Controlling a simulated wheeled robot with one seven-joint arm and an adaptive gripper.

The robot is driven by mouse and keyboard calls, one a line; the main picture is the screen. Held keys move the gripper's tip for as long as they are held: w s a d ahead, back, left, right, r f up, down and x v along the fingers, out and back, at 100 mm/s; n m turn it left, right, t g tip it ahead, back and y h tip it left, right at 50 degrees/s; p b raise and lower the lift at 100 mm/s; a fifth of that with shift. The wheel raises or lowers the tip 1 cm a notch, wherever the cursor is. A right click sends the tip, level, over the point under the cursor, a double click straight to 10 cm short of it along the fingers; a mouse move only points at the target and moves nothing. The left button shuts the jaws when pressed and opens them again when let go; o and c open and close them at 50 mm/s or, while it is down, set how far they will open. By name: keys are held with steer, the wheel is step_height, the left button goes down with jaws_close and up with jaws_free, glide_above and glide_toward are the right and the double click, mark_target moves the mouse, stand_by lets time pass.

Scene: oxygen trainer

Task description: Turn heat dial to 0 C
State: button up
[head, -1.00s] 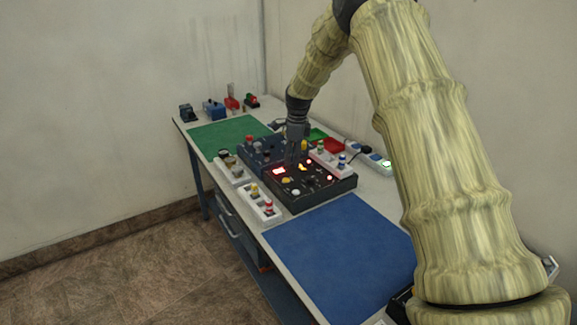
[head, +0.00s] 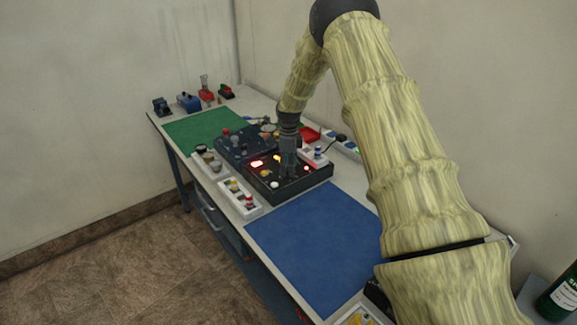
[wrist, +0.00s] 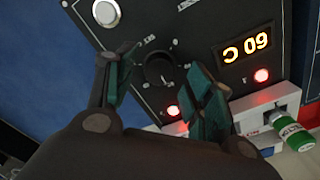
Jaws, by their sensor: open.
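The heat dial (wrist: 160,71) is a round black knob with a pale scale around it, on a black panel. A lit display (wrist: 246,46) on the same panel appears upside down and seems to read 60 C. My gripper (wrist: 161,62) is open, with one green-padded finger on each side of the dial; I cannot tell whether they touch it. In the head view, my gripper (head: 288,170) points down over the near black control box (head: 290,193) and hides the dial there.
A white round button (wrist: 106,12) and red lamps (wrist: 261,75) are near the dial. A white block with a green-capped part (wrist: 297,137) stands beside the panel. A blue mat (head: 315,235) lies clear in front, and a green mat (head: 203,131) lies behind.

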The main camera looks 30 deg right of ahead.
steer(key=shift+f, duration=0.75)
steer(key=c, duration=1)
steer(key=shift+c, duration=0.2)
